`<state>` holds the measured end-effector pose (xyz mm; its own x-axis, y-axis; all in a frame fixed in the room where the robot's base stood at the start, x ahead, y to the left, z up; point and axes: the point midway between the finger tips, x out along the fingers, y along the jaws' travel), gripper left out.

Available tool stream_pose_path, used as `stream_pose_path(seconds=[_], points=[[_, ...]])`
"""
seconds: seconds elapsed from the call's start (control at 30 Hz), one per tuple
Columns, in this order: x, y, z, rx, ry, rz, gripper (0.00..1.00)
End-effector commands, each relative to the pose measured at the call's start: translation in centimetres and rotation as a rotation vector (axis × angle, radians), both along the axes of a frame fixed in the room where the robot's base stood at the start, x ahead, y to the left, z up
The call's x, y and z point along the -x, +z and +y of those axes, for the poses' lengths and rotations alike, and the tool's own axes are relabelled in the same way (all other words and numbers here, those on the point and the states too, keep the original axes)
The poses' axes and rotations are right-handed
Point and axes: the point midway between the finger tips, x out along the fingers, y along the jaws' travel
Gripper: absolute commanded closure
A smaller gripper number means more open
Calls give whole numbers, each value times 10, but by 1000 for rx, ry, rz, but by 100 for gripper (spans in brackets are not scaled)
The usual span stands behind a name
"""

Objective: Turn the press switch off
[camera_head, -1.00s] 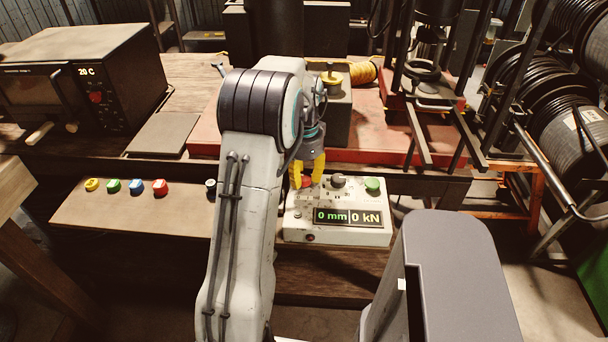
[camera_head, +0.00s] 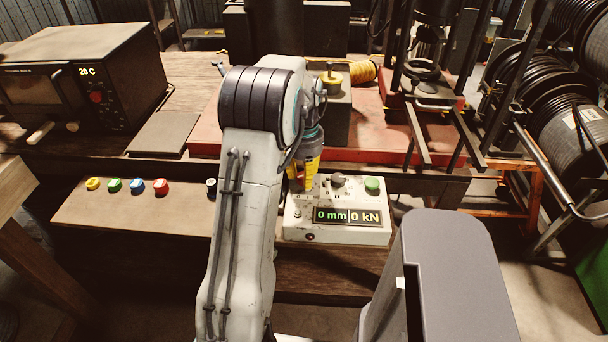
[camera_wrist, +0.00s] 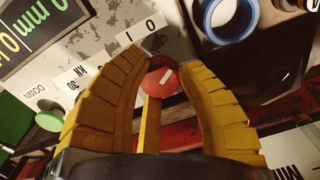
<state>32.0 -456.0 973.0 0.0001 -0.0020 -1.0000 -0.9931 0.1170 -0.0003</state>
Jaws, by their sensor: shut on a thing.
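The white press control box (camera_head: 335,228) stands on the bench and its display reads 0 mm and 0 kN. The red switch knob (camera_wrist: 161,76) shows in the wrist view, with a small white mark on its face. The labels 1 and 0 are printed on the panel beside it. My gripper (camera_wrist: 163,70) has its yellow fingertips on both sides of the knob and is shut on it. In the head view my gripper (camera_head: 303,180) is over the left back of the box and hides the knob.
On the box are a black knob (camera_head: 337,180) and a green button (camera_head: 372,184). Left of it lies a board (camera_head: 130,215) with several coloured rings. The press frame (camera_head: 425,130) stands behind to the right, and an oven (camera_head: 85,80) at the back left.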

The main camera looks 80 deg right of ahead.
Motion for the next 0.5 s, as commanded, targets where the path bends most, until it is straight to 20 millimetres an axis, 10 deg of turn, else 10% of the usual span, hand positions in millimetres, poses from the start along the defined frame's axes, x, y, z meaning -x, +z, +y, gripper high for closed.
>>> stream_pose_path(seconds=[0.5], points=[[0, -3, 2, -10, 195, -1, 99]])
